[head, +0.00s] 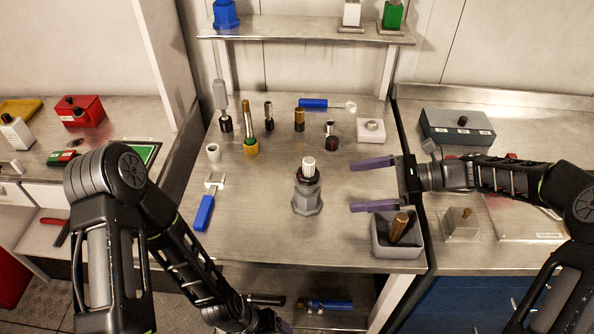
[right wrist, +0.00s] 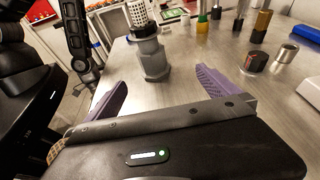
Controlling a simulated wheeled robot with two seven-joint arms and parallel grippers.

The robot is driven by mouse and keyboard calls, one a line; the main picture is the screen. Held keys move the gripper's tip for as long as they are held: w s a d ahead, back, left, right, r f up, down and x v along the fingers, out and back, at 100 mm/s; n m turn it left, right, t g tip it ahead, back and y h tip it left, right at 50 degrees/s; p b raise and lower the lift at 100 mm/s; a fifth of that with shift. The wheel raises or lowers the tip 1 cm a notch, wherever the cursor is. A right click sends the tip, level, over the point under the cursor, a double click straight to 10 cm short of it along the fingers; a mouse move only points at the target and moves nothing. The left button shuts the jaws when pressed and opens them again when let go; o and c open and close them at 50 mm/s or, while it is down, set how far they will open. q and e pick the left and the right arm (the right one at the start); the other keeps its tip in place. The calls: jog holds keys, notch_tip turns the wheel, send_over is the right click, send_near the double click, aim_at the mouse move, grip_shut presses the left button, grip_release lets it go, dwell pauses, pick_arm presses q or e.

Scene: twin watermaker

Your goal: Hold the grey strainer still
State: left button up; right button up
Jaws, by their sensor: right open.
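The grey strainer (head: 307,196) stands upright near the middle of the steel table, with a pale ribbed insert (head: 309,167) in its top. In the right wrist view the strainer's grey body (right wrist: 152,60) shows ahead, between the lines of the fingers, and the insert looks perforated (right wrist: 141,15). My right gripper (head: 353,187) is open and empty, to the right of the strainer, its purple fingers pointing at it without touching. These fingers also frame the right wrist view (right wrist: 160,78). My left gripper (head: 284,326) is mostly cut off at the bottom edge, low by the lower shelf; its opening is hidden.
A grey bin (head: 398,240) with a brass part sits just below my right gripper. A blue-handled tool (head: 204,212) lies left of the strainer. Several small fittings stand behind it, with a white block (head: 371,132) at back right. The table around the strainer is clear.

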aim_at(319, 203)
jog(key=shift+s+a+f+g, duration=0.15)
jog(key=shift+s+a+g, duration=0.05)
jog(key=shift+a, duration=0.3)
jog(key=shift+s+a+f+g, duration=0.1)
jog(key=shift+s+a+g, duration=0.1)
jog(key=shift+a, duration=0.3)
pick_arm(q)
jog(key=shift+s+d+r, duration=0.1)
jog(key=shift+s+d, duration=0.1)
jog(key=shift+s, duration=0.3)
pick_arm(e)
jog(key=shift+a, duration=0.1)
jog(key=shift+a+f+b, duration=0.25)
jog(key=shift+a+b, duration=0.05)
jog(key=shift+a, duration=0.2)
jog(key=b+x, duration=0.2)
jog(key=x, duration=0.5)
jog(key=shift+r, duration=0.15)
pick_arm(q)
jog(key=shift+w+f+m, duration=0.2)
jog(key=shift+f+m, duration=0.1)
jog(key=shift+f, duration=0.95)
pick_arm(e)
jog(key=shift+x, duration=0.85)
jog(key=shift+c, duration=0.2)
grip_shut()
